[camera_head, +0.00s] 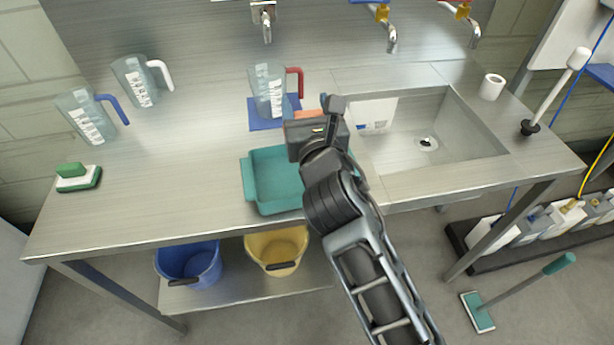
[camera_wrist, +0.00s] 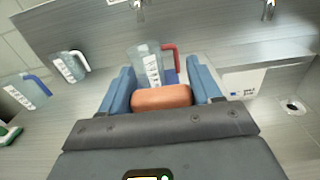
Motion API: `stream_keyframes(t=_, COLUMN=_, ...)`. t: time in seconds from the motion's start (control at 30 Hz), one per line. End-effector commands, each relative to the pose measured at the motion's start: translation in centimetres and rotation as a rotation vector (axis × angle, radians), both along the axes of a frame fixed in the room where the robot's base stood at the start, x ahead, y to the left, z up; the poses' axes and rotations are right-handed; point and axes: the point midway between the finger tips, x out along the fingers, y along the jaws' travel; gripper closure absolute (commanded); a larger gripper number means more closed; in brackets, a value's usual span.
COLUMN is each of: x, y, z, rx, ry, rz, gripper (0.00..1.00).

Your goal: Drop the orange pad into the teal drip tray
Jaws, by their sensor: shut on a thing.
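My gripper (camera_wrist: 162,92) is shut on the orange pad (camera_wrist: 162,97), with one blue-grey finger on each side of it. In the head view only a small part of the pad (camera_head: 308,114) shows beyond my wrist. The teal drip tray (camera_head: 262,187) sits on the steel counter near its front edge, left of the sink. My wrist and arm cover the tray's right part. My gripper appears above the counter around the tray's far right side; its exact height cannot be told. The tray is not visible in the wrist view.
A red-handled jug (camera_head: 268,90) stands on a blue mat (camera_head: 261,123) just beyond my gripper. The counter left of the tray is clear.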

Motion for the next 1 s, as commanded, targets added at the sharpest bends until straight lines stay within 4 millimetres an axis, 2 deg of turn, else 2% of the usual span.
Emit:
stream_keyframes(t=0.03, x=0.0, y=0.0, z=-1.1, rx=0.000, ry=0.000, rz=0.000, gripper=0.67)
stream_keyframes(t=0.3, x=0.0, y=0.0, z=-3.6, rx=0.001, ry=-0.001, rz=0.000, gripper=0.67)
stream_keyframes(t=0.73, x=0.0, y=0.0, z=-3.9, rx=0.000, ry=-0.001, rz=0.000, gripper=0.67)
stream_keyframes(t=0.77, x=0.0, y=0.0, z=-3.9, rx=0.000, ry=-0.001, rz=0.000, gripper=0.34)
stream_keyframes(t=1.0, x=0.0, y=0.0, z=-4.0, rx=0.000, ry=0.000, rz=0.000, gripper=0.11)
